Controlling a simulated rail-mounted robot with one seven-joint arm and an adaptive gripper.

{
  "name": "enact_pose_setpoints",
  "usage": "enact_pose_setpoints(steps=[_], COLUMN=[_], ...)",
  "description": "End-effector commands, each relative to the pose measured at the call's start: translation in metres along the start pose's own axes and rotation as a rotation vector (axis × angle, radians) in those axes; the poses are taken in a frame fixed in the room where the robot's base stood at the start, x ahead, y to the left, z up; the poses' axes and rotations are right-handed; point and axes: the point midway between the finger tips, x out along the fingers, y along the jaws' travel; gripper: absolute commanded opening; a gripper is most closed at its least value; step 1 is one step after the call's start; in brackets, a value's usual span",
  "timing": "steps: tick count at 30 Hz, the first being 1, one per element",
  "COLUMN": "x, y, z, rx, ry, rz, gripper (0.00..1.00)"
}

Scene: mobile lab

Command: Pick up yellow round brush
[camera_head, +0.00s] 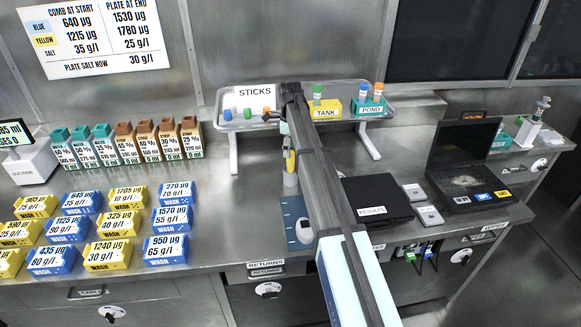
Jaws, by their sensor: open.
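A small yellow upright item (291,161), which looks like the yellow round brush, shows just left of my arm in the middle of the bench. It stands above a pale round cup or base (291,181); whether it is inside it I cannot tell. My arm reaches up the picture and bends down at its far end. My gripper (286,146) is small and dark there, close above and beside the yellow item. It is open, and I see nothing held. My arm hides part of this area, and the gap between fingers and brush is unclear.
A raised tray (222,127) with the "STICKS" sign, a yellow tank box (326,108) and a teal pond box (369,106) stands behind. Labelled blocks fill the left. A blue mat (291,211), black results case (377,200) and laptop (468,160) lie nearer or to the right.

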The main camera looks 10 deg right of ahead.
Motion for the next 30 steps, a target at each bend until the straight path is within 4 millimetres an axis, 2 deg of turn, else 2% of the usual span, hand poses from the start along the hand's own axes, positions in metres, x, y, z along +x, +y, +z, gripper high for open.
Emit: enact_pose_setpoints(steps=[5,15,22,23,27,28,30], x=[0.011,0.049,0.052,0.052,0.051,0.051,0.051], y=[0.001,0.001,0.001,0.001,0.001,0.001,0.001], z=[-0.001,-0.003,-0.002,-0.002,-0.002,-0.002,-0.002], rx=[0.000,0.000,0.000,0.000,0.000,0.000,0.000], ry=[0.001,0.000,0.000,0.000,0.000,0.000,0.000], rz=[0.002,0.001,0.000,0.000,0.000,0.000,0.000], gripper=[0.63,0.63,0.63,0.56,0.06,0.00,0.00])
